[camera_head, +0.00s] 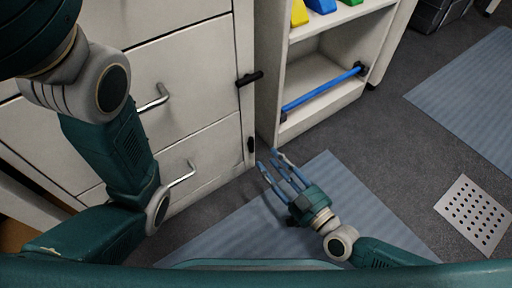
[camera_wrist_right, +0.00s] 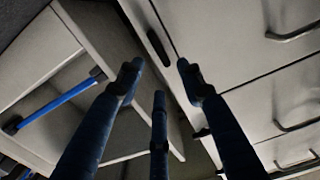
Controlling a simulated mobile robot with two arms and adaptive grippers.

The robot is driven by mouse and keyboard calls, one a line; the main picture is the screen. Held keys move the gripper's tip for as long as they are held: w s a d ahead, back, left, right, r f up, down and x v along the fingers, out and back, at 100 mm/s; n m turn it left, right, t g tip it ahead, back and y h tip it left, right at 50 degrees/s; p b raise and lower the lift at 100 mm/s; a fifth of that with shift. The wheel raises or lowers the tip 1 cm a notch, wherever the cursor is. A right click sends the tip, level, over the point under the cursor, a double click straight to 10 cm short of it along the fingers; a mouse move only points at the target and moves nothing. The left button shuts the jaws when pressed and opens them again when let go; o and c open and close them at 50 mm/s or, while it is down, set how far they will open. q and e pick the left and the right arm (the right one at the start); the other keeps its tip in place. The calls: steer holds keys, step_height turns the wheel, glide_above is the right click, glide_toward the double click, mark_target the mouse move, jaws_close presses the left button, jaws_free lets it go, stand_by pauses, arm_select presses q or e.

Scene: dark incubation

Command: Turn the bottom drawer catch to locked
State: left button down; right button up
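The bottom drawer catch (camera_head: 251,145) is a small black bar at the right edge of the white drawer cabinet (camera_head: 190,60). It stands upright, along the cabinet edge, and shows in the right wrist view (camera_wrist_right: 158,47) beyond the fingertips. The bottom drawer (camera_head: 205,160) looks closed and has a metal handle (camera_head: 180,176). My right gripper (camera_head: 268,160) is open and empty, its blue fingers (camera_wrist_right: 160,78) spread and pointing toward the cabinet edge just below the catch. I see no contact with the catch.
A higher black catch (camera_head: 249,79) lies sideways across the cabinet edge. An open shelf unit (camera_head: 268,80) with a blue bar (camera_head: 322,88) stands to the right. Blue mats (camera_head: 335,185) and a perforated plate (camera_head: 472,213) lie on the floor.

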mark_target(251, 145)
steer(key=b+x, duration=0.2)
steer(key=x, duration=0.5)
steer(key=shift+a, duration=0.1)
jaws_close()
